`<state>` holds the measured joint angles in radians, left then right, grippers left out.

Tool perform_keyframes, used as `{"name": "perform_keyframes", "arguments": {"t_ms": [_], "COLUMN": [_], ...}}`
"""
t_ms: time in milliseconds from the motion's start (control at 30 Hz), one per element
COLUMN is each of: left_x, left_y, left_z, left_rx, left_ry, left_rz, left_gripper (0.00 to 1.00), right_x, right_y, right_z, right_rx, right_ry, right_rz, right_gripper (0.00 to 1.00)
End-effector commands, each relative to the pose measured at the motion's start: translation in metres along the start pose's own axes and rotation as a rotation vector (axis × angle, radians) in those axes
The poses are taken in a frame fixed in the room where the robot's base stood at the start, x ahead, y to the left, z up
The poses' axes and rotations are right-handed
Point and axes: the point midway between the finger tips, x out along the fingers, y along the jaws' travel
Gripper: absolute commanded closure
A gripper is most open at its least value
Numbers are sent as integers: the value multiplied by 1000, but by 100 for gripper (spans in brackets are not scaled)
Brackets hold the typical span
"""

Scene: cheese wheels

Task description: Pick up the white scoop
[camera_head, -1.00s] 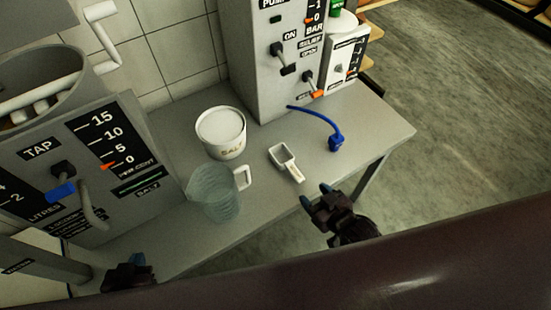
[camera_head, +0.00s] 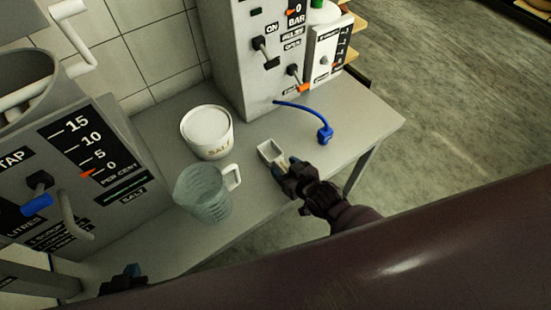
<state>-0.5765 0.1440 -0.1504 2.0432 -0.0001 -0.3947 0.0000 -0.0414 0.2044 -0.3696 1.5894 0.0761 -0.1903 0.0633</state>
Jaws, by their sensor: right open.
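The white scoop (camera_head: 268,151) lies on the grey table, right of the salt tub. Its bowl shows, and its handle is mostly hidden by my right gripper. My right gripper (camera_head: 284,168) is open at the scoop's handle, with its fingers pointing toward the bowl. I cannot tell whether the fingers touch the handle. My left gripper (camera_head: 128,272) is low at the left, near the table's front edge and far from the scoop. It is partly cut off by my dark body, and its jaws are unclear.
A white salt tub (camera_head: 207,132) and a clear measuring jug (camera_head: 203,194) stand left of the scoop. A blue hose with a nozzle (camera_head: 324,132) lies to the right. Control boxes (camera_head: 88,160) stand left and at the back. The table's right end (camera_head: 375,120) is clear.

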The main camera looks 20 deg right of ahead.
Motion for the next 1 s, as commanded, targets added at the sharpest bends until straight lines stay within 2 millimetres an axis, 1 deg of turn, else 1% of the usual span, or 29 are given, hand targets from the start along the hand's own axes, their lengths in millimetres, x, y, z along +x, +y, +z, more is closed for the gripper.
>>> {"name": "perform_keyframes", "arguments": {"t_ms": [100,267,300,633,667,867,1000], "left_x": [1,1,1,1,1,1,-1], "left_y": [0,-1,-1,-1,-1,-1,-1], "left_z": [0,-2,-2,-2,-2,-2,-7], "left_rx": [2,4,5,5,5,5,4], "left_ry": [1,3,3,4,4,5,11], "left_rz": [0,1,0,0,0,0,0], "left_gripper": [100,100,100,100,100,100,100], "right_x": [5,4,4,4,4,4,1], "right_y": [0,0,0,0,0,0,1], "right_z": [0,0,0,0,0,-1,-10], "right_rx": [0,-1,-1,-1,-1,-1,-2], "right_ry": [0,1,1,1,1,1,4], "right_rz": [0,0,0,0,0,0,1], "right_gripper": [43,43,44,95,96,96,96]}}
